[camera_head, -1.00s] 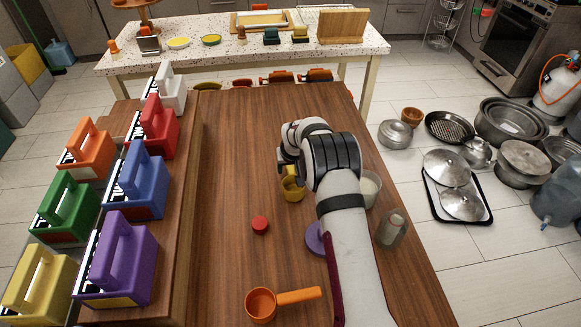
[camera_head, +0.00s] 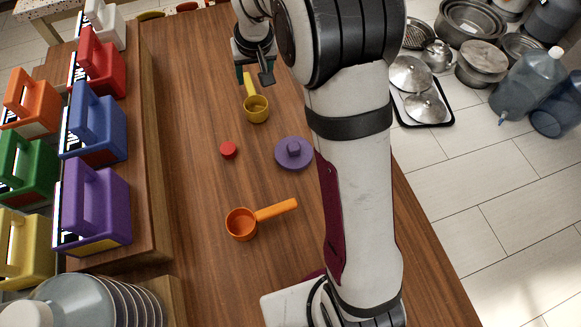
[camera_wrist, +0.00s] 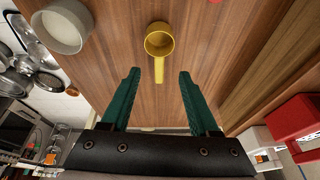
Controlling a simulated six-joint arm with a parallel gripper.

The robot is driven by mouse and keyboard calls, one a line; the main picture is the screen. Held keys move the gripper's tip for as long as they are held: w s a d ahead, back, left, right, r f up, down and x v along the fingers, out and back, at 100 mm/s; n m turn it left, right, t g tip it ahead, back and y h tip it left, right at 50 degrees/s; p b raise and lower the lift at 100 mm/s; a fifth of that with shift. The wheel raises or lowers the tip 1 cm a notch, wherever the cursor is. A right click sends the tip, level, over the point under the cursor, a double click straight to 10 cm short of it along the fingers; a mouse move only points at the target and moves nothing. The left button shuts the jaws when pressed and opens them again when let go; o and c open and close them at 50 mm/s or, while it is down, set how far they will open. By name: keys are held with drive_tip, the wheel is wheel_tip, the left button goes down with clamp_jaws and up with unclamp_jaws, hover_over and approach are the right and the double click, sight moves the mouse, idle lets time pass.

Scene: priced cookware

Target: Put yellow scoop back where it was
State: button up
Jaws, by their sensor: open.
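The yellow scoop (camera_head: 256,108) rests upright on the wooden table, its handle pointing toward the far end. My gripper (camera_head: 256,74) is over the table at the handle end of the scoop. In the wrist view the yellow scoop (camera_wrist: 159,42) lies ahead of my gripper (camera_wrist: 160,78), its handle pointing back between the green fingers. The fingers are spread with a gap on both sides of the handle and hold nothing. Whether the fingertips are level with the handle or above it is hard to tell.
An orange scoop (camera_head: 241,223), a red cap (camera_head: 228,150) and a purple lid (camera_head: 294,153) lie on the table. Coloured caddies, such as the purple one (camera_head: 93,209), line the left side. A pale round bowl (camera_wrist: 62,27) shows in the wrist view. The left-middle table is clear.

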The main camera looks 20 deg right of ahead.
drive_tip(key=s+a+r+m+g, duration=0.1)
drive_tip(key=s+r+m+g, duration=0.1)
drive_tip(key=s, duration=1.6)
drive_tip(key=s+a+r+m+g+y, duration=0.1)
drive_tip(key=s+r+m+g, duration=0.1)
drive_tip(key=s, duration=1.6)
drive_tip(key=shift+s+a+r+m+y, duration=0.2)
drive_tip(key=shift+r+m+y, duration=0.1)
drive_tip(key=shift+r, duration=0.1)
